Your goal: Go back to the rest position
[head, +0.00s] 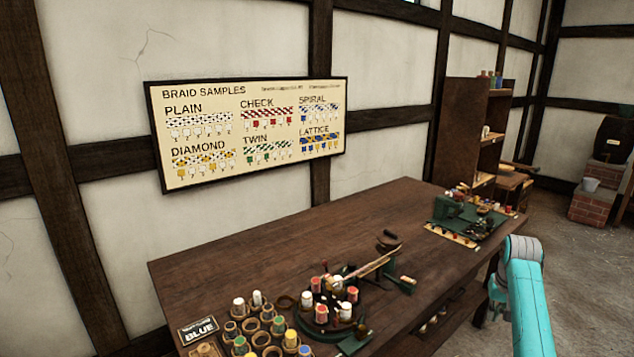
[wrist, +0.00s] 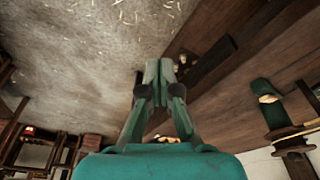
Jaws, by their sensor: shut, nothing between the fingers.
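My gripper (wrist: 158,72) shows in the middle of the wrist view, its two green fingers together at the tips with nothing between them. It is beside the edge of the dark wooden workbench (wrist: 225,60), over the floor side. In the head view my teal arm rises at the lower right, in front of the bench's right end. The fingers cannot be made out clearly there.
The workbench (head: 290,235) carries a round braiding stand with bobbins (head: 335,300), several bobbin cups (head: 262,335), a "BLUE" sign (head: 198,331) and a green mat with tools (head: 465,225). Shelves (head: 475,130) stand behind. Floor (head: 590,270) at the right is clear.

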